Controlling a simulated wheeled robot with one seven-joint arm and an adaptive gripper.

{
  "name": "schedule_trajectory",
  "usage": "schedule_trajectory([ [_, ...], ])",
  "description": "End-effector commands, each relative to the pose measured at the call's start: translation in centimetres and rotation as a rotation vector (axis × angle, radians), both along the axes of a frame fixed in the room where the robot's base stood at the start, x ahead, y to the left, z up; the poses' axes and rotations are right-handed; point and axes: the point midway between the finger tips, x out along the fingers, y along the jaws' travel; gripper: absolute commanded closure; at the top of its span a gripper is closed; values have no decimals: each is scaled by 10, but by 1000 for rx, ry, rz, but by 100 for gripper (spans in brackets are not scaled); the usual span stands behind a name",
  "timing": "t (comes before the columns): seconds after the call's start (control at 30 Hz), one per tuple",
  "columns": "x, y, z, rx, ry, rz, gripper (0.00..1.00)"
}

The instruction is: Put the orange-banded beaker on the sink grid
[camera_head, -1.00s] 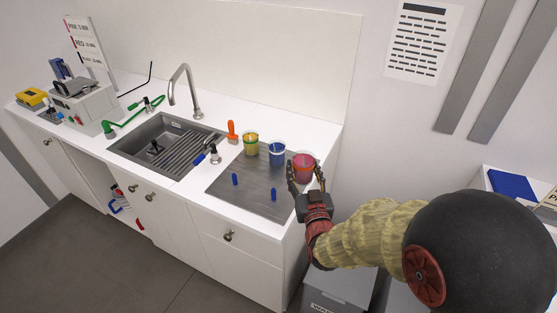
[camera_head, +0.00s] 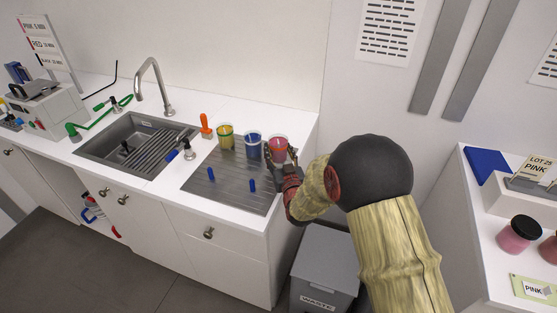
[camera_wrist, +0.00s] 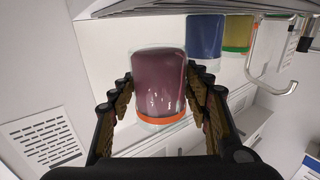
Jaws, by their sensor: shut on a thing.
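The orange-banded beaker (camera_head: 278,145) holds pinkish-red contents and is at the right end of a row of beakers. In the wrist view, which looks upside down, the beaker (camera_wrist: 158,85) fills the middle, with its orange band low in the picture. My gripper (camera_head: 281,156) is around it from the right and near side, with a finger on each side, shut on it. The beaker's base looks a little above the steel plate. The sink grid (camera_head: 157,150), ridged and dark, lies in the sink to the left and looks bare.
A blue beaker (camera_head: 253,144) and a yellow beaker (camera_head: 226,138) stand close to its left on the steel plate (camera_head: 232,182). Two blue pegs rise from the plate's front.

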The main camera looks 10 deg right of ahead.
Motion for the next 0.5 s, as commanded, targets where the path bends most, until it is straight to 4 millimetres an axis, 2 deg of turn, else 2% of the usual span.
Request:
schedule_trajectory([
  [0.2, 1, 0, -33, 0, 3, 0, 79],
  [0.5, 1, 0, -33, 0, 0, 0, 79],
])
